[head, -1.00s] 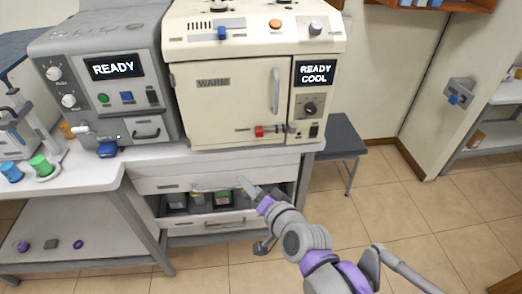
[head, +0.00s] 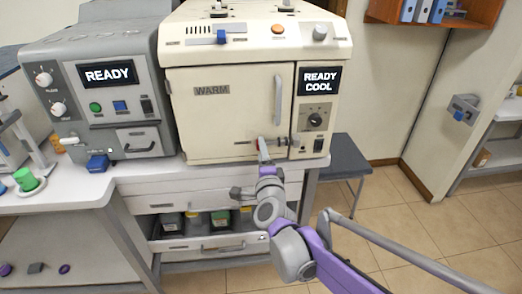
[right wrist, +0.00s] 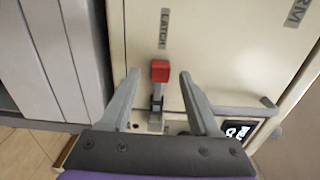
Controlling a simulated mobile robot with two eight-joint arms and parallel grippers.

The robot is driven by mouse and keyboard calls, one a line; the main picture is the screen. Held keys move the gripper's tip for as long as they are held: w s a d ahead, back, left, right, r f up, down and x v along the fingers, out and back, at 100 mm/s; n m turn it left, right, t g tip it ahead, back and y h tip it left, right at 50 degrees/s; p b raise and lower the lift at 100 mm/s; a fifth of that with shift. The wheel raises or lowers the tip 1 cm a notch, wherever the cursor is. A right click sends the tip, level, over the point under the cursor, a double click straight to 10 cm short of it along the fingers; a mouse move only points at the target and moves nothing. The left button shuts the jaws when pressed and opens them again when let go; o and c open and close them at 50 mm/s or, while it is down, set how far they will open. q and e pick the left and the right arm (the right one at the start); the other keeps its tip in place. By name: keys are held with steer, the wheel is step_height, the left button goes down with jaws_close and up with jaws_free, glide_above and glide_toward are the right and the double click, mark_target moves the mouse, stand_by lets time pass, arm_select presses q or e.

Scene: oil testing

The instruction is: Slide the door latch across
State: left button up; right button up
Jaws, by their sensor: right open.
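The cream machine's door (head: 225,120) is closed, with WARM on it and a vertical handle (head: 278,98) on its right side. The door latch (right wrist: 160,71) is a red knob on a grey metal bar, low on the door beneath a LATCH label in the right wrist view. In the head view the red knob (head: 263,149) is partly hidden by my right gripper (head: 264,160). In the right wrist view my right gripper (right wrist: 159,76) is open, with one finger on each side of the knob. Gaps show between knob and fingers. My left gripper is not in view.
A grey READY machine (head: 110,110) stands left on the white bench (head: 75,188). Under the latch are drawers, one open (head: 205,243) with several containers. A dark stool (head: 345,155) stands to the right. The tiled floor at right is clear.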

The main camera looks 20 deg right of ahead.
steer(key=shift+w+d, duration=0.15)
steer(key=shift+w, duration=0.8)
steer(key=shift+c, duration=0.3)
jaws_close()
stand_by(0.5)
